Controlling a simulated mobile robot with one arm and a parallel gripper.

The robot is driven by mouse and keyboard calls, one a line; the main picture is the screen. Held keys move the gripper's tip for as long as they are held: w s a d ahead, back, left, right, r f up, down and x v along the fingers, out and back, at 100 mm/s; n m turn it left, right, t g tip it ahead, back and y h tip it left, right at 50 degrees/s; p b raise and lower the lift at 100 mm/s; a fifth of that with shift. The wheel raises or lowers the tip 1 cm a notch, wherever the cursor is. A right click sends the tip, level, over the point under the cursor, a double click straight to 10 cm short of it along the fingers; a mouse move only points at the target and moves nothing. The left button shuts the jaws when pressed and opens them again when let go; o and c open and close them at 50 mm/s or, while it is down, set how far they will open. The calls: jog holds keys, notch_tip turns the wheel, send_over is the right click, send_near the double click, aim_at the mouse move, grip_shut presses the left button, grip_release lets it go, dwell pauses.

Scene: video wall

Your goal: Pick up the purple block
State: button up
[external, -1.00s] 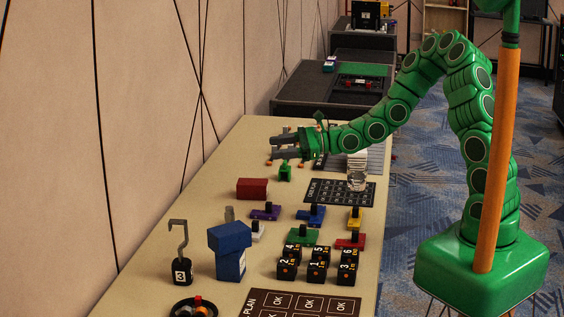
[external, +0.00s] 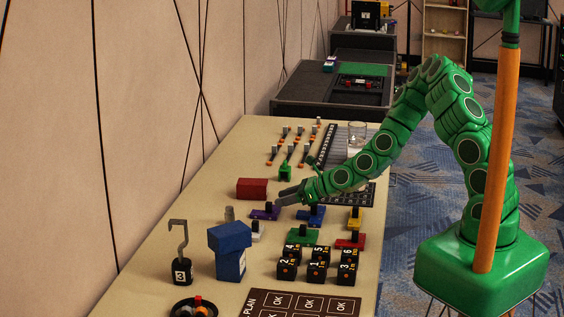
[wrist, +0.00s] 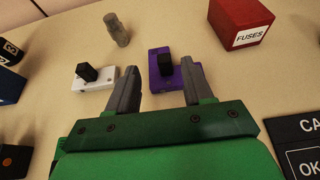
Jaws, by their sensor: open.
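The purple block (external: 264,212) is a flat purple piece with a black knob on top, lying on the table. In the wrist view the purple block (wrist: 186,75) shows just beyond and between my open fingers, nearer the right one. My gripper (external: 286,198) is open and empty, reaching over the table from the right close to the block. In the wrist view the two grey fingers of my gripper (wrist: 160,80) are spread, with the block's near part partly hidden by the right finger.
A white block (wrist: 92,76) with a black knob lies left of the purple one. A red FUSES box (external: 252,188) stands behind it, and a grey post (wrist: 117,30) behind the white block. A blue block (external: 311,215) lies to the right.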

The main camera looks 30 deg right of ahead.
aim_at(270, 203)
jog(key=shift+x, duration=2.25)
jog(key=shift+w+a+f, duration=0.4)
jog(key=shift+w+f, duration=0.05)
jog(key=shift+w, duration=0.25)
jog(key=shift+c, duration=0.5)
grip_shut()
